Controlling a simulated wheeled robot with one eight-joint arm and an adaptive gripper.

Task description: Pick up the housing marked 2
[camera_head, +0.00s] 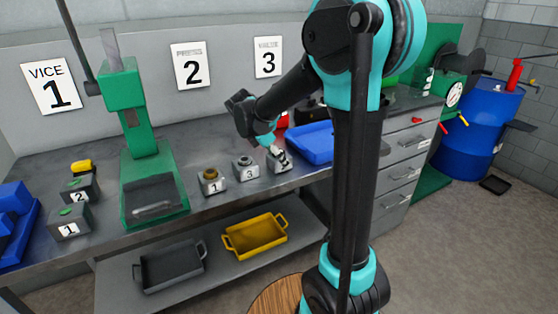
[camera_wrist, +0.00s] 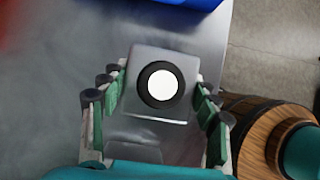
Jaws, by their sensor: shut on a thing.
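My gripper (camera_head: 272,147) is low over the bench, at the right end of a short row of small grey housings. It is shut on a housing (camera_head: 281,162), whose white label is tilted and too small to read surely. In the wrist view this housing (camera_wrist: 149,57) is a grey square block with a black ring around a white round centre. The fingers of my gripper (camera_wrist: 157,86) lie on its left and right sides. The housings marked 3 (camera_head: 245,167) and 1 (camera_head: 211,181) stand to its left. I cannot tell whether the held housing touches the bench.
A green press (camera_head: 125,92) stands left of the row. A dark box marked 2 (camera_head: 80,190) and another marked 1 (camera_head: 69,224) are farther left. A blue tray (camera_head: 312,146) lies just right of my gripper. Yellow (camera_head: 255,238) and black (camera_head: 168,270) trays sit on the lower shelf.

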